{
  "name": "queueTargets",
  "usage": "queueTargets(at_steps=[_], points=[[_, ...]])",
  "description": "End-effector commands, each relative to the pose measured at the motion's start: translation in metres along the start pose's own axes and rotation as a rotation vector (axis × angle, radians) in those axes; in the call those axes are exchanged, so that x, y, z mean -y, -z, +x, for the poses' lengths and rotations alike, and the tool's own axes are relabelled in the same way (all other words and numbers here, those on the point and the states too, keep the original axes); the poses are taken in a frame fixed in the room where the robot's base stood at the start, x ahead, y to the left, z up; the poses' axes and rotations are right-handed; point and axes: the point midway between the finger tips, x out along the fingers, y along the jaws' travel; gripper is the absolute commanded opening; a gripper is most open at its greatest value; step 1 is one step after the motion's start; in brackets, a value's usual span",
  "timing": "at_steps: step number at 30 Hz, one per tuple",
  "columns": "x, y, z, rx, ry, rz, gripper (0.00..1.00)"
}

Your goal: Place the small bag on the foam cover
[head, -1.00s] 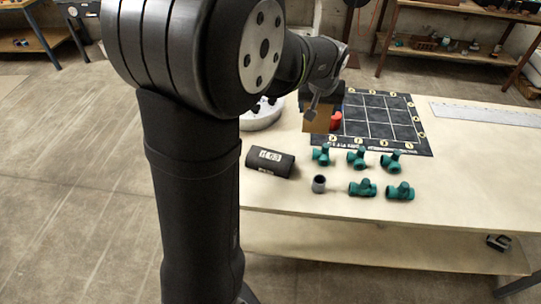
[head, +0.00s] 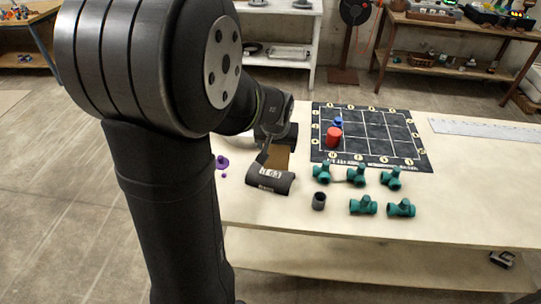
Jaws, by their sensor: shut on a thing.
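The small bag (head: 279,157) is a brown, flat-looking piece. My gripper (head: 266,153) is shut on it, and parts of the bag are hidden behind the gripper. The foam cover (head: 268,184) is a short black cylinder with a white printed label, lying on its side near the table's left part. In the head view, my gripper and the bag are just at the cover's upper, far edge. I cannot tell whether the bag touches the cover or hangs above or behind it.
Several green pipe fittings (head: 356,175) and a grey ring (head: 319,201) stand right of the cover. A purple piece (head: 222,161) lies to the left. A ruler (head: 490,131) lies at right.

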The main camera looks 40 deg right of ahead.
Motion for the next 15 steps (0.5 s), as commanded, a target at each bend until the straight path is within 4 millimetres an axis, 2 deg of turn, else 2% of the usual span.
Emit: queueTargets(at_steps=[1, 6, 10, 15], points=[[0.008, 0.003, 0.006, 0.000, 0.001, -0.004, 0.20], [0.019, 0.008, 0.017, -0.002, 0.000, -0.002, 0.20], [0.021, 0.006, 0.025, 0.000, 0.000, 0.001, 0.20], [0.021, -0.003, 0.047, 0.001, 0.000, 0.000, 0.20]])
